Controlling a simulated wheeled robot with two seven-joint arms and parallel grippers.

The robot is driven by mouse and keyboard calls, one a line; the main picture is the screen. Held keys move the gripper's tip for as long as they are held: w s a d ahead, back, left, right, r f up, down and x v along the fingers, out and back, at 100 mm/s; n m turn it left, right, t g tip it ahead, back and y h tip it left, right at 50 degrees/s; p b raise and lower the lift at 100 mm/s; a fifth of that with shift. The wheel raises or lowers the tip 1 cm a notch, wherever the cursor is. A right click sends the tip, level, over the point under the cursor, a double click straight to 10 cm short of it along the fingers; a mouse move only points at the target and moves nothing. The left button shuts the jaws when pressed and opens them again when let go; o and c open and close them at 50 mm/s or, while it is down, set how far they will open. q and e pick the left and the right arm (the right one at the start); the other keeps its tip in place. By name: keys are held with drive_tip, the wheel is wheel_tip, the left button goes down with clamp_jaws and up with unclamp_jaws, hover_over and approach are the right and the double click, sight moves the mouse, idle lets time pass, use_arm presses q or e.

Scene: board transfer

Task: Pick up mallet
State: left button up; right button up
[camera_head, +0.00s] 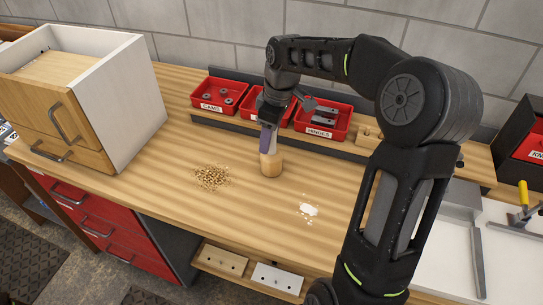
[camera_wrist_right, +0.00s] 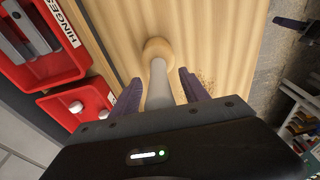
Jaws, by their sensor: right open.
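The mallet's round, light wooden head (camera_head: 271,164) rests on the workbench, in front of the red bins. The mallet appears to stand upright on its head. In the right wrist view its pale handle (camera_wrist_right: 158,85) runs from the head (camera_wrist_right: 157,49) back between my fingers. My right gripper (camera_head: 267,136) reaches down over the mallet from above. In the wrist view its two purple fingers (camera_wrist_right: 156,84) are open, one on each side of the handle, with gaps showing. The handle's upper end is hidden by the gripper. My left gripper is not in view.
Red bins labelled CAMS (camera_head: 218,95) and HINGES (camera_head: 323,122) stand behind the mallet. Wood shavings (camera_head: 211,178) and a white patch (camera_head: 308,209) lie on the bench (camera_head: 150,195). A drawer cabinet (camera_head: 128,105) stands at left. The bench front is mostly clear.

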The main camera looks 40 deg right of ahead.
drive_tip(key=shift+c, duration=0.5)
clamp_jaws()
idle(0.3)
idle(0.8)
